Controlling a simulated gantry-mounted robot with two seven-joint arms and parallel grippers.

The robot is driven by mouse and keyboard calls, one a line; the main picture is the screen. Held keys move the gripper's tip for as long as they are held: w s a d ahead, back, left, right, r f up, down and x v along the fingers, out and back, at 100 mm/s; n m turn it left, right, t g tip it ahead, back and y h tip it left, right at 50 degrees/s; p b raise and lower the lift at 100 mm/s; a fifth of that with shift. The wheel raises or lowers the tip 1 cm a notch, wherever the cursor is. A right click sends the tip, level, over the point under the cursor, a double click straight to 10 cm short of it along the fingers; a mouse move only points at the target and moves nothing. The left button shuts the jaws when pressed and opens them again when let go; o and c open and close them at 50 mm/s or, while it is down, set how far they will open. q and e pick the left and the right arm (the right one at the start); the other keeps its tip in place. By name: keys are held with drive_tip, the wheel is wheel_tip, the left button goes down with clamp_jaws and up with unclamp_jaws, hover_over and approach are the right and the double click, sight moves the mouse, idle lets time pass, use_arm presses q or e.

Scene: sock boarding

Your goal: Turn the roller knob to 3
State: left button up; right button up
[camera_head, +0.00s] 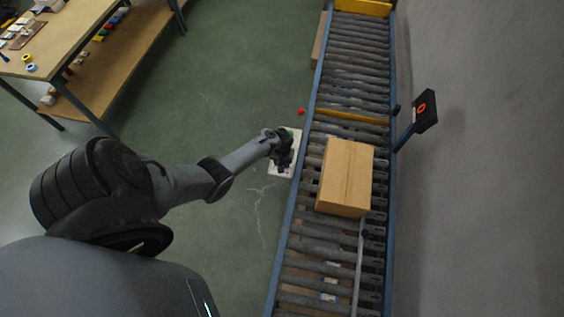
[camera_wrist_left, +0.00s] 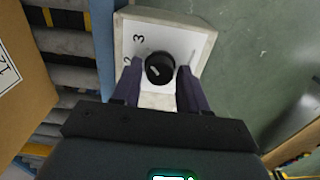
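The black round roller knob (camera_wrist_left: 159,69) sits on a white panel (camera_wrist_left: 175,35) in the left wrist view, with a pale mark on its face toward the left. The digits 3 and 2 are printed left of the knob; the 2 is partly hidden. My left gripper (camera_wrist_left: 160,72) has one dark finger on each side of the knob, with small gaps showing. Whether the tips touch it is unclear. In the head view my left gripper (camera_head: 283,155) is over the panel (camera_head: 274,173) beside the conveyor and hides the knob. My right gripper is not in view.
A roller conveyor (camera_head: 349,90) with blue side rails runs along the right. A cardboard box (camera_head: 345,176) rests on it. A black device with a red ring (camera_head: 424,110) stands on its far side. A workbench (camera_head: 60,40) is at the upper left. Green floor lies between.

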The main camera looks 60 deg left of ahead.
use_arm(q)
drive_tip(key=shift+o, duration=1.4)
wheel_tip(320, 180, up, 11)
drive_tip(key=p, duration=0.3)
drive_tip(key=shift+p, duration=0.35)
drive_tip(key=shift+f, duration=0.1)
